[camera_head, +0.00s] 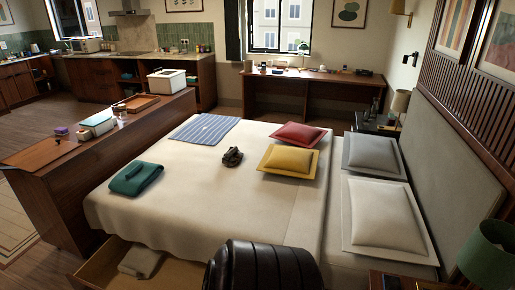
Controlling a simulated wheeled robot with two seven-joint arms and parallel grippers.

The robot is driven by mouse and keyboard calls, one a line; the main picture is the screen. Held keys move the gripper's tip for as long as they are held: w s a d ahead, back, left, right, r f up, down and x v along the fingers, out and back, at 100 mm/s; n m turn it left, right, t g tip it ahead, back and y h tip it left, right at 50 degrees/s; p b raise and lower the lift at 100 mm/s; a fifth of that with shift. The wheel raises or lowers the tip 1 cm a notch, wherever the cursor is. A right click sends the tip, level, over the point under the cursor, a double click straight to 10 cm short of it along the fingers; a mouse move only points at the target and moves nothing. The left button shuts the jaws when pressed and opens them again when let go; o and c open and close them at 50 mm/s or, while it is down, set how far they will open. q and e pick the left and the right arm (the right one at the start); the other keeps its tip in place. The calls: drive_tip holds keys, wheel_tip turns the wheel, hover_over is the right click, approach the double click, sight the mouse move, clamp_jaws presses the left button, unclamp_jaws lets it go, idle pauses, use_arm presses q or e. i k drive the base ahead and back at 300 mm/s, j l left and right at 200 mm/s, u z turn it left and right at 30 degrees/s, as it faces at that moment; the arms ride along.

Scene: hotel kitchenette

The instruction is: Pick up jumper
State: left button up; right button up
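A folded dark green garment (136,179), which looks like the jumper, lies flat on the cream bed (195,205) near its left edge. A small dark crumpled cloth (233,157) lies near the middle of the bed; I cannot tell what garment it is. Neither of my grippers is in view, and nothing visible touches the green garment.
Below the bed's near side a drawer (95,272) stands open with a pale folded cloth (141,261) inside. A striped blue cloth (205,130), a red cushion (299,135) and a yellow cushion (288,160) lie on the bed. A long wooden cabinet (70,195) stands left.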

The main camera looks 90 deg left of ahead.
sight(141, 262)
drive_tip(key=u, duration=3.95)
drive_tip(key=i+j+z, duration=0.1)
drive_tip(key=z, duration=0.25)
drive_tip(key=i+j+z, duration=0.1)
drive_tip(key=z, duration=0.3)
drive_tip(key=i+j+z, duration=0.15)
drive_tip(key=j, duration=0.35)
drive_tip(key=i+j+z, duration=0.2)
drive_tip(key=j, duration=0.3)
drive_tip(key=j+z, duration=0.15)
drive_tip(key=j, duration=0.35)
drive_tip(key=i+j+z, duration=0.2)
drive_tip(key=j, duration=0.35)
drive_tip(key=k+l, duration=0.05)
